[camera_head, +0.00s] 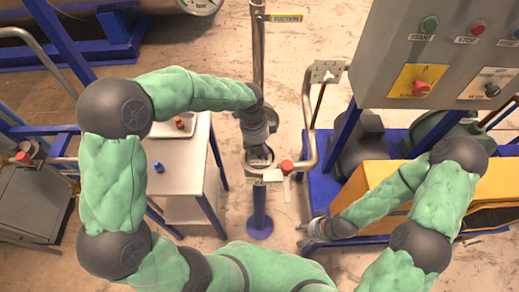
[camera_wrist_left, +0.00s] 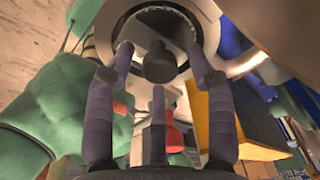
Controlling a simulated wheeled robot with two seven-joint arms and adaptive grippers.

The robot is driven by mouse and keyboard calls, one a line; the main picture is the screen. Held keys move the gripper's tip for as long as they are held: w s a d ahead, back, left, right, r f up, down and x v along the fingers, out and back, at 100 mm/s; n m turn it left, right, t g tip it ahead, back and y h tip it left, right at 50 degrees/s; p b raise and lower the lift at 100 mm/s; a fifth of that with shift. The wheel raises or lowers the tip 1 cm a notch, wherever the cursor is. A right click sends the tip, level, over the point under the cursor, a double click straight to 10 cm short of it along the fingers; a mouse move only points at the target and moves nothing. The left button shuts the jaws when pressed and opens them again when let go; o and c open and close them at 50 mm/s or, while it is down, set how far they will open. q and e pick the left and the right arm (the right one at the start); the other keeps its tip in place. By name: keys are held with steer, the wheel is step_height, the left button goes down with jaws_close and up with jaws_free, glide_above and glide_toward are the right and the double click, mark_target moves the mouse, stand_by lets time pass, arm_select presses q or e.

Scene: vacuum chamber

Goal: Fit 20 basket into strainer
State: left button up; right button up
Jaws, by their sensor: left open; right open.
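The strainer (camera_head: 257,175) is an open round housing on a blue post, in the middle of the head view. My left gripper (camera_head: 259,152) reaches down over its mouth. In the left wrist view the strainer's pale ring (camera_wrist_left: 207,25) surrounds a dark, grainy inner wall. A dark round knob (camera_wrist_left: 160,66), possibly part of the basket, sits within the ring. The open fingers of my left gripper (camera_wrist_left: 160,52) stand on either side of it, apart from it. The basket's body cannot be made out. My right gripper (camera_head: 307,229) is open, low at the right, away from the strainer.
A red-handled valve (camera_head: 287,166) and a bent pipe (camera_head: 308,100) stand close right of the strainer. A grey table (camera_head: 184,180) on the left bears a tray (camera_head: 178,130) and small coloured parts. A control panel (camera_head: 445,50) and yellow housing (camera_head: 375,190) fill the right.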

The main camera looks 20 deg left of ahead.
arm_select(q)
step_height(320, 180, up, 11)
steer(key=a+p, duration=0.1)
steer(key=shift+a+f+p, duration=0.15)
steer(key=shift+f+p, duration=0.05)
steer(key=shift+p, duration=0.15)
stand_by(0.4)
